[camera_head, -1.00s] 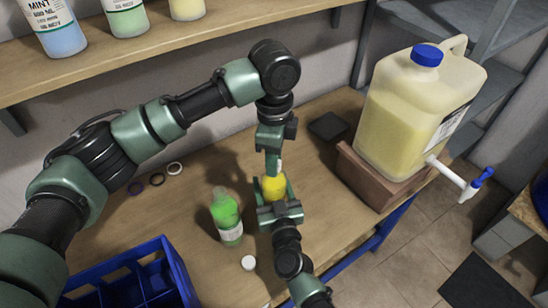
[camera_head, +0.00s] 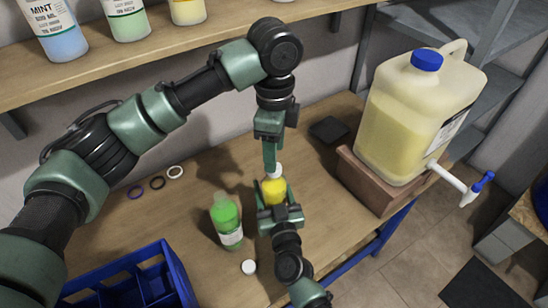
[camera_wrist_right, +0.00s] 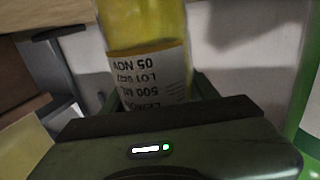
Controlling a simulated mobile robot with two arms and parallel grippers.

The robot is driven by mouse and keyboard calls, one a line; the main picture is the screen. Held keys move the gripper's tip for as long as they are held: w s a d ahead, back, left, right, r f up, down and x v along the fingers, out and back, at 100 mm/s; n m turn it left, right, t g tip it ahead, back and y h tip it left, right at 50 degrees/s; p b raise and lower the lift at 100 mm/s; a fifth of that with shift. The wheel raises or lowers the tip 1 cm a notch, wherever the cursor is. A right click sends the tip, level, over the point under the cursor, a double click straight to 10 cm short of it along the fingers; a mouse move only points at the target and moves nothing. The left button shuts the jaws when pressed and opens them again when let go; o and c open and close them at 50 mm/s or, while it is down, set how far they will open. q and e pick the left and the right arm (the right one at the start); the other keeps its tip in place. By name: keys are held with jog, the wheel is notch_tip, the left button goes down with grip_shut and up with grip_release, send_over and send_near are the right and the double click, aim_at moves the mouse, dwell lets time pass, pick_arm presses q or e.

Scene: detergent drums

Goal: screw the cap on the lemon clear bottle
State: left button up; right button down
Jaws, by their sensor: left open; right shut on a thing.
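The lemon bottle (camera_head: 273,193) is clear with yellow liquid and stands roughly upright over the table. My right gripper (camera_head: 279,214) is shut around its body; in the right wrist view the labelled bottle (camera_wrist_right: 150,75) sits between the fingers. A white cap (camera_head: 276,171) shows at the bottle's top, directly under my left gripper (camera_head: 270,163). The left gripper is open, pointing down with its fingertips at or just above the cap. Whether the fingers touch the cap, and how the cap sits on the neck, I cannot tell.
A green bottle (camera_head: 227,222) stands left of the lemon bottle, with a loose white cap (camera_head: 249,267) in front. Several rings (camera_head: 157,182) lie at the back left. A blue crate (camera_head: 130,283) is front left. A large jug (camera_head: 415,120) stands on a brown block at right.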

pick_arm(q)
jog(key=shift+r, duration=0.15)
jog(key=shift+c, duration=0.2)
jog(key=n, duration=0.1)
jog(key=r+n, duration=0.1)
jog(key=n, duration=0.1)
jog(key=shift+w+r+n, duration=0.1)
jog(key=shift+r+n, duration=0.15)
jog(key=shift+n, duration=0.15)
jog(key=n, duration=0.2)
jog(key=r+n, duration=0.1)
jog(key=n, duration=0.1)
jog(key=r+n, duration=0.1)
jog(key=shift+n, duration=0.4)
jog(key=shift+f, duration=0.1)
jog(key=shift+f, duration=3.95)
grip_shut()
